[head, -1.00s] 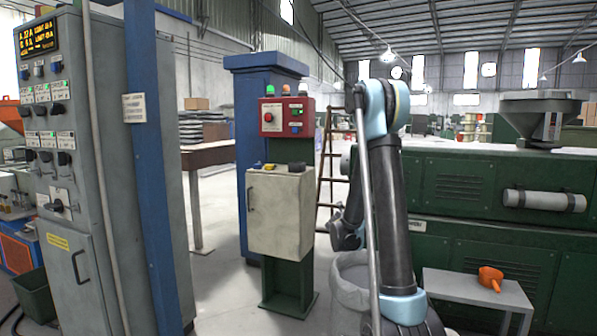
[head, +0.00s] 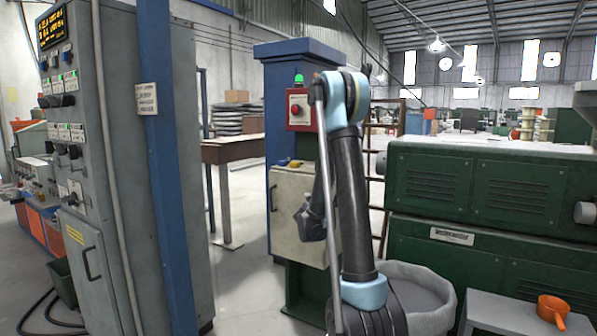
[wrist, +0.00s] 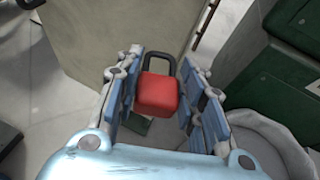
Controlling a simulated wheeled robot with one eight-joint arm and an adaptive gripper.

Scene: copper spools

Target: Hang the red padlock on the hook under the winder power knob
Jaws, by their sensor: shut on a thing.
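In the wrist view, the red padlock (wrist: 158,94) is held between the two blue-padded fingers of my gripper (wrist: 161,98). Its dark shackle (wrist: 158,61) points away from my palm. In the head view, my gripper (head: 313,222) hangs in front of the beige box on the green stand, and the padlock is not visible there. A dark rotary knob (head: 70,197) is on the grey cabinet (head: 150,110) at left, apart from my gripper. I cannot make out a hook under it or read its label.
The red button box (head: 299,110) is partly behind my arm. The beige box (head: 287,195) is below it. A blue post (head: 160,200) stands at the cabinet's edge. A grey bin (head: 425,285), a small table with an orange scoop (head: 552,309) and a green machine (head: 490,190) are at right.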

